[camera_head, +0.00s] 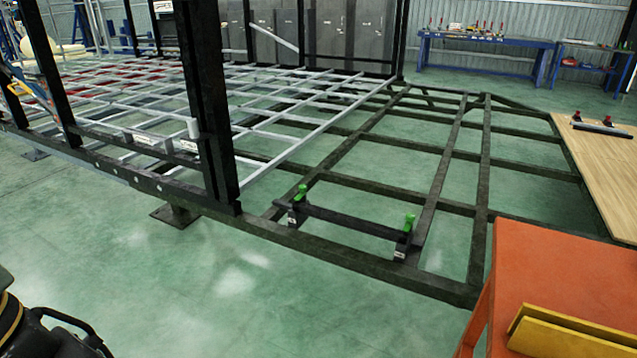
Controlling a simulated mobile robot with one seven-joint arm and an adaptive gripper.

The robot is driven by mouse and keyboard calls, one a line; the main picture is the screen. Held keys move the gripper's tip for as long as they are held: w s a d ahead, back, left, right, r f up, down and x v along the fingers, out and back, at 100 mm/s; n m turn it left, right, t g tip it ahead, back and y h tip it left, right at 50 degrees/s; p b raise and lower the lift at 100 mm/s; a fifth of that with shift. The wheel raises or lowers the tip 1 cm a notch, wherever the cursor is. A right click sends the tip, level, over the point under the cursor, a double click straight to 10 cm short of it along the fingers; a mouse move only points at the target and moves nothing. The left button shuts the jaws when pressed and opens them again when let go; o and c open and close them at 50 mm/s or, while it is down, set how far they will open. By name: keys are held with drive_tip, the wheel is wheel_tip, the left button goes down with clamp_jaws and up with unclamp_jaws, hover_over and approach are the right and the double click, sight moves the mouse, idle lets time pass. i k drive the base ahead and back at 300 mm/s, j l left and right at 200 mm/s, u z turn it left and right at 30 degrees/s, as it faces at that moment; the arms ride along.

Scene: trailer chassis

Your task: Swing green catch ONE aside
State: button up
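Two green catches stand on the dark chassis frame near the middle of the view. The left green catch (300,193) sits upright on a small black block with a white label (292,221). The right green catch (409,222) sits on a similar black block with a white label (400,254). The labels are too small to read, so I cannot tell which catch is ONE. A black crossbar (350,221) runs between the two blocks. My gripper is not in view.
Black uprights (210,100) rise just left of the catches. An orange table (565,280) with yellow bars (570,335) stands at lower right. A wooden board (610,175) with red-topped clamps lies at right. The green floor (230,285) in front of the chassis is clear.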

sight(301, 188)
drive_tip(key=i+j+z, duration=0.45)
drive_tip(key=j, duration=0.2)
drive_tip(key=j+z, duration=0.25)
drive_tip(key=i+j+z, duration=0.15)
drive_tip(key=i+j, duration=0.15)
drive_tip(key=i+j+z, duration=0.2)
drive_tip(key=i+j, duration=0.15)
drive_tip(key=i+j+z, duration=0.15)
drive_tip(key=j, duration=0.35)
drive_tip(key=i, duration=0.1)
